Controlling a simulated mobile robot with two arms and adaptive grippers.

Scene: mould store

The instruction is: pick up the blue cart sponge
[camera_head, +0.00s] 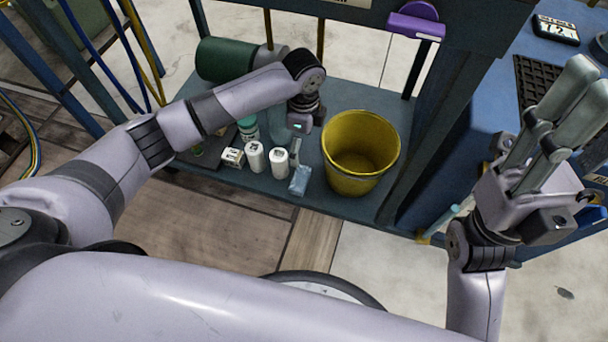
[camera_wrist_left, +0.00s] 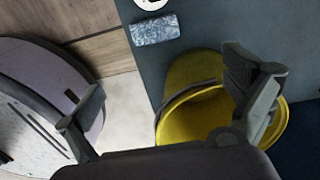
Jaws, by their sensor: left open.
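In the left wrist view the sponge (camera_wrist_left: 155,30) lies near the top, beyond my fingers. My left gripper (camera_head: 296,147) is above the shelf just behind the sponge in the head view.
A yellow bucket (camera_head: 361,150) stands right of the sponge, close to my left gripper. White containers (camera_head: 279,163) stand left of the sponge. A green cylinder (camera_head: 224,60) lies behind. A dark post (camera_head: 440,120) rises right of the bucket. Floor (camera_head: 375,260) is open in front.

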